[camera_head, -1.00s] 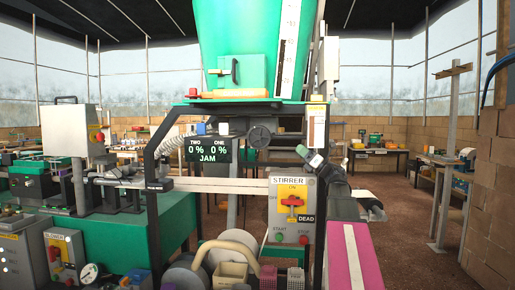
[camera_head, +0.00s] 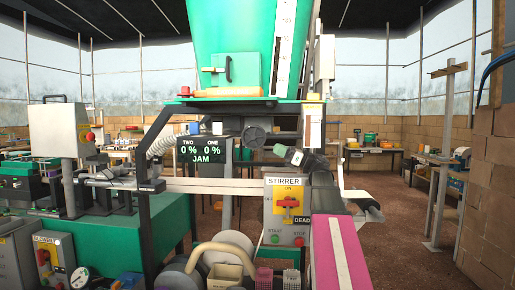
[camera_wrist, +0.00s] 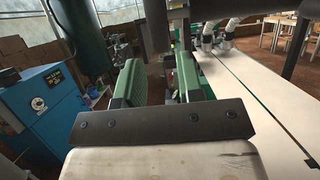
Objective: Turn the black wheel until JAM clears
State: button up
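The black wheel (camera_head: 254,136) is mounted under the green hopper, right of the display. A dark part of my arm reaches toward it from the right, and the view does not show contact. The display (camera_head: 202,150) reads TWO 0 %, ONE 0 % and JAM. In the wrist view my gripper (camera_wrist: 158,78) has two green-padded fingers standing apart, with a gap between them and nothing clearly held. Dark posts and tubes stand just beyond the fingers. I cannot tell which of them, if any, belongs to the wheel.
The STIRRER box (camera_head: 288,222) with a red switch and a DEAD tag stands below the wheel. A pale horizontal rail (camera_head: 225,186) crosses in front of the frame. A grey hose (camera_head: 166,136) is at left. Open floor lies at right before a brick wall (camera_head: 493,200).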

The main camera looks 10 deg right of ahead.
aim_at(258, 146)
jog(key=a, duration=0.2)
jog(key=w+a, duration=0.1)
jog(key=a, duration=0.2)
jog(key=w+a+r, duration=0.1)
jog(key=a, duration=0.1)
jog(key=shift+w+a, duration=0.2)
jog(key=shift+w, duration=0.05)
jog(key=shift+w+a+r, duration=0.1)
jog(key=shift+a, duration=0.3)
grip_shut()
